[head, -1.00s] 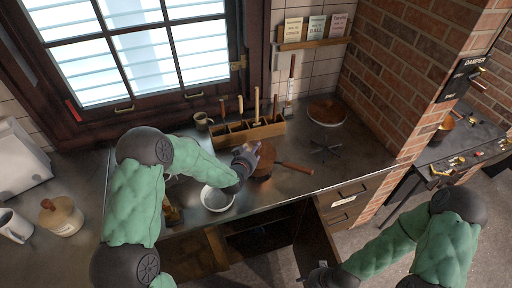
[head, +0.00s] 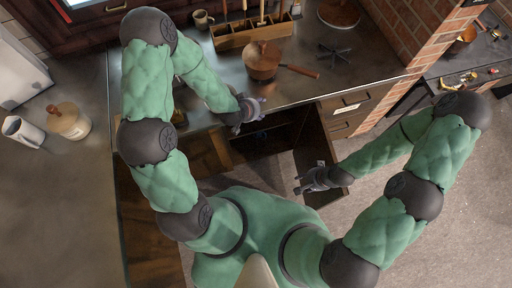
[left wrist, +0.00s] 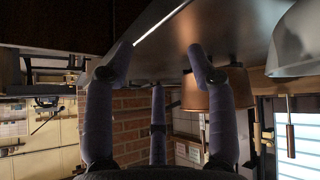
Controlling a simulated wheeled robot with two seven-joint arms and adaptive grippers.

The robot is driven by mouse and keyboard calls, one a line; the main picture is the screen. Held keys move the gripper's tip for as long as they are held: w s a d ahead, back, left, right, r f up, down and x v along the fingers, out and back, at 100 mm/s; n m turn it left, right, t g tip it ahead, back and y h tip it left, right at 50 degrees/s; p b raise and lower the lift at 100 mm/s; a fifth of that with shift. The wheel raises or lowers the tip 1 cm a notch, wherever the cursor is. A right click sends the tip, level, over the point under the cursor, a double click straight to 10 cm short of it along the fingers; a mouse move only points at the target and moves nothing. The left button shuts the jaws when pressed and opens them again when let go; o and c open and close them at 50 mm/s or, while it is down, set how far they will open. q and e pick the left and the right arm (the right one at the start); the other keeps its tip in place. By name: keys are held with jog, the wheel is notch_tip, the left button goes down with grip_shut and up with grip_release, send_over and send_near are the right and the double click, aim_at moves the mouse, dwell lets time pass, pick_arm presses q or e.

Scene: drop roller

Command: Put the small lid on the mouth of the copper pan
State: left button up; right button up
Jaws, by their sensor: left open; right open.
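The copper pan (head: 264,66) stands on the metal counter with its handle pointing right. A brown round top with a small knob-like bump, which looks like the small lid (head: 262,48), shows at its mouth; I cannot tell exactly how it is seated. The pan also shows in the left wrist view (left wrist: 228,90), which is upside down. My left gripper (head: 250,108) is open and apart from the pan, by the counter's front edge; its spread fingers (left wrist: 158,75) hold nothing visible. My right gripper (head: 308,182) is open and low, by the open cupboard door.
A wooden tool caddy (head: 250,36) stands behind the pan, with a mug (head: 202,20) left of it. A black trivet (head: 333,52) lies to the right. A metal bowl (left wrist: 300,45) shows in the left wrist view. A lidded jar (head: 68,122) stands left. The cupboard below is open.

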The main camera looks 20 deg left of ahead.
pick_arm(q)
jog(key=s+d+f+g, duration=0.2)
jog(key=s+f, duration=0.1)
jog(key=s, duration=0.3)
jog(key=s+d+f+g+h, duration=0.1)
jog(key=s+d+f+g, duration=0.1)
jog(key=s, duration=0.5)
jog(key=s+d+f+n+g, duration=0.1)
jog(key=s+f+g, duration=0.2)
jog(key=s, duration=0.4)
jog(key=shift+s+d+f+h, duration=0.15)
jog(key=shift+d+f+h, duration=0.25)
jog(key=shift+f, duration=0.35)
jog(key=shift+f, duration=0.15)
